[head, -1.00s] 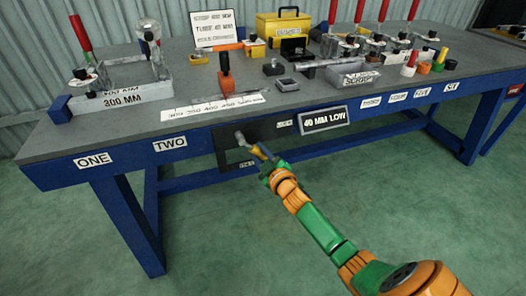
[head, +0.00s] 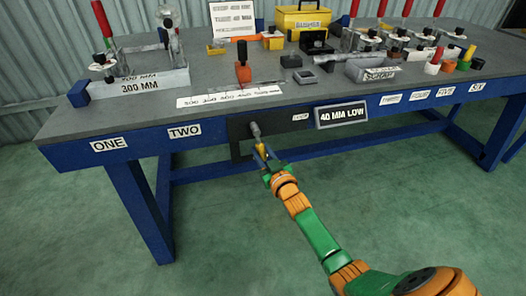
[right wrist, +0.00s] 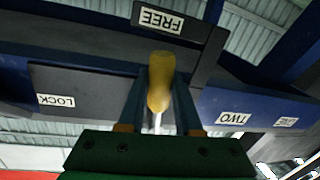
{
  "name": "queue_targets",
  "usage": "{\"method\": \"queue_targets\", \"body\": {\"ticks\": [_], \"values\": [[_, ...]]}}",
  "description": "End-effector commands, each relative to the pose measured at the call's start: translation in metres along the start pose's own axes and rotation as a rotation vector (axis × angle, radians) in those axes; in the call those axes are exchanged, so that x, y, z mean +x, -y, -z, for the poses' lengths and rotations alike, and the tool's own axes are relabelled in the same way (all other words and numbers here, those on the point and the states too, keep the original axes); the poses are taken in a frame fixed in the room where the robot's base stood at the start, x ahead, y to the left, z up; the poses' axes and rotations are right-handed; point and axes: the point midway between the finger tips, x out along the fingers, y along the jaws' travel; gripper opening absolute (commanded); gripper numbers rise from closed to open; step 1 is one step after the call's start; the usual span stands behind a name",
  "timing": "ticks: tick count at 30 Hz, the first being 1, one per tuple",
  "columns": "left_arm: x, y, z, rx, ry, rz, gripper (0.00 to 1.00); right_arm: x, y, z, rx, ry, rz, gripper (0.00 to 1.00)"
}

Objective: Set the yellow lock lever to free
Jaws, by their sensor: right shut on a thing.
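The yellow lock lever (head: 261,146) is on a dark panel (head: 238,131) on the table's front edge. It hangs nearly straight down from its grey pivot end, leaning slightly right. My right gripper (head: 264,155) is shut on its yellow grip. In the right wrist view the grip (right wrist: 161,80) sits between the two blue fingers, in line with the upside-down FREE label (right wrist: 162,20). The LOCK label (right wrist: 56,100) is off to the left there, and it shows right of the lever in the head view (head: 300,117). My left gripper is not in view.
A 40 MM LOW sign (head: 341,114) is on the front edge right of the panel. The blue table (head: 130,121) carries a ruler strip (head: 230,96), a 300 MM fixture (head: 140,86), clamps and a yellow box (head: 304,20). The floor in front is clear.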

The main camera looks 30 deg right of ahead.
Motion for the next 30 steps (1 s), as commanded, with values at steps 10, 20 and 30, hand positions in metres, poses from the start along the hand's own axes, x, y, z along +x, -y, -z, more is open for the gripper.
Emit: {"method": "queue_targets", "body": {"ticks": [10, 20, 30], "values": [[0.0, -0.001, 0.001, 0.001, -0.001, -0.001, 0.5, 0.0, 0.001, 0.0, 0.01, -0.001, 0.001, 0.0], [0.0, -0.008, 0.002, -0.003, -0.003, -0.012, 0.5, 0.0, 0.001, 0.0, 0.008, -0.001, 0.001, 0.63], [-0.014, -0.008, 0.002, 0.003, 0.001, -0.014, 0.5, -0.028, 0.001, 0.003, 0.007, 0.001, 0.001, 0.63]]}}
